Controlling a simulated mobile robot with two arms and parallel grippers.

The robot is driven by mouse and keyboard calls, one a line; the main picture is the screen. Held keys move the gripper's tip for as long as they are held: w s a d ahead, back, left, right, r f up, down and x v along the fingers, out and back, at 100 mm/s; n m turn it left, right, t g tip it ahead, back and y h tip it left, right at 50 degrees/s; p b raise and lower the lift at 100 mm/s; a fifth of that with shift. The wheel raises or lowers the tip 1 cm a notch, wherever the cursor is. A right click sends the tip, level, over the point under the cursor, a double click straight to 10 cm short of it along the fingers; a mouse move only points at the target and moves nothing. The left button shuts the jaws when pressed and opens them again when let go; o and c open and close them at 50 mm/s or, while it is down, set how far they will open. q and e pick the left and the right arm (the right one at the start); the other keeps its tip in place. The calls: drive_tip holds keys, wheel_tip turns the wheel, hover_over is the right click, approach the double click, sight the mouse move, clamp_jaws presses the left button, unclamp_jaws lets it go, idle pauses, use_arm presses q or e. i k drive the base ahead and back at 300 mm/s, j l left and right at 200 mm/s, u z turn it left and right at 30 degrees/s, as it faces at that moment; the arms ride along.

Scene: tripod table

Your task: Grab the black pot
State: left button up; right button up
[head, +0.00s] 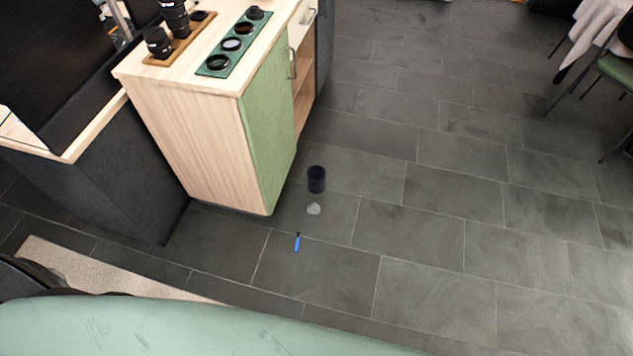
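The black pot (316,180) is a small, dark, upright cylinder near the middle of the head view. It appears to stand on the grey tiled floor, just right of the cabinet with the green door, and nothing holds it. Neither of my grippers shows in this view, so their state and distance from the pot cannot be seen.
A green-seated chair (617,70) is far right. Open floor lies right.

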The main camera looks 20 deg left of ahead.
sight(315, 173)
drive_tip(key=u, duration=0.7)
drive_tip(key=i+l+u, duration=0.2)
drive_tip(key=l+u, duration=0.15)
drive_tip(key=i+l+u, duration=0.15)
drive_tip(key=l+u, duration=0.2)
drive_tip(key=i+l+u, duration=0.1)
drive_tip(key=l+u, duration=0.6)
drive_tip(key=l, duration=0.15)
